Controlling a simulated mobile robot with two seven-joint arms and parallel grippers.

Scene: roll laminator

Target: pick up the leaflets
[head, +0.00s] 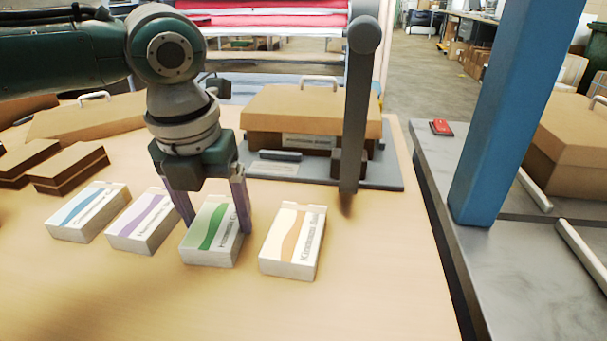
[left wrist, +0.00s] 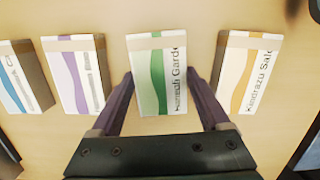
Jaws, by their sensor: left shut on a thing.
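Four white stacks of leaflets lie in a row on the wooden table. From left to right they have a blue band (head: 88,212), a purple band (head: 140,222), a green band (head: 208,232) and an orange band (head: 292,241). My left gripper (head: 218,231) points down at the green stack, with one finger on each side, shut on it. In the left wrist view the green stack (left wrist: 156,72) sits between the fingers, and the purple (left wrist: 73,75) and orange (left wrist: 248,75) stacks stand apart on either side. My right gripper is not in view.
Behind the row, a brown box (head: 310,112) with a handle stands on a grey board, with a dark grey upright bar (head: 359,110) beside it. Brown boxes (head: 68,168) lie at left. A blue post (head: 515,110) rises from the grey bench at right. The table front is clear.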

